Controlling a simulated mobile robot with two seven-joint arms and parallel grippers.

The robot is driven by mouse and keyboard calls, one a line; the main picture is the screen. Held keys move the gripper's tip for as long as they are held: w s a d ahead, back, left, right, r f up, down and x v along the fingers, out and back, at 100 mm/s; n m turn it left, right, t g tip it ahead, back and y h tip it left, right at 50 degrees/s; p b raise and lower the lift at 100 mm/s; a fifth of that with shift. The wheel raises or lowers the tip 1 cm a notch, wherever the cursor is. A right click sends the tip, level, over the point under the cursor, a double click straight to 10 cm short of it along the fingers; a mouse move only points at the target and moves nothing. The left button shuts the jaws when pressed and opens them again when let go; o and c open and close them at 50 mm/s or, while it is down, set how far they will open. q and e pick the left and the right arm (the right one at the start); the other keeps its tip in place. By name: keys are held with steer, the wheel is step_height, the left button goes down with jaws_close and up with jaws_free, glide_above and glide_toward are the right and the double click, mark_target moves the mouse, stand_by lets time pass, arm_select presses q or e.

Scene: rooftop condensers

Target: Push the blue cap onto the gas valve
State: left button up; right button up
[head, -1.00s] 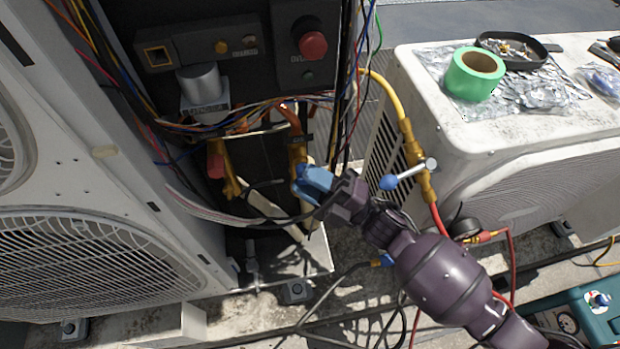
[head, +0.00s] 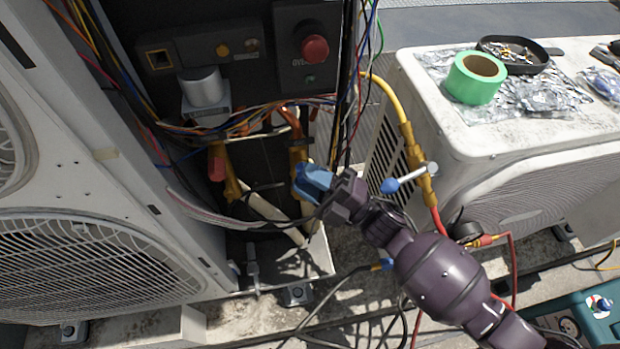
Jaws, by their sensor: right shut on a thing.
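My right gripper (head: 309,183) reaches in from the lower right to the open condenser's pipe bay. Its blue fingers are shut on the blue cap, which is mostly hidden between them. The gas valve (head: 298,152), a brass fitting on an orange-wrapped pipe, stands upright just above and behind the fingertips. The fingers cover its lower part, so I cannot tell whether the cap touches it. A second brass valve with a red cap (head: 216,167) stands to the left. My left gripper is not in view.
Loose wires (head: 262,108) cross above the valves, and a pale cable bundle runs below left. A yellow hose with a blue-handled valve (head: 405,180) hangs close on the right. A white unit (head: 470,135) carries green tape (head: 474,80) and a black tray (head: 519,52).

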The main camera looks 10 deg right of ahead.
steer(key=shift+w, duration=0.25)
steer(key=o, duration=1.1)
steer(key=shift+c, duration=0.2)
steer(key=shift+s, duration=0.1)
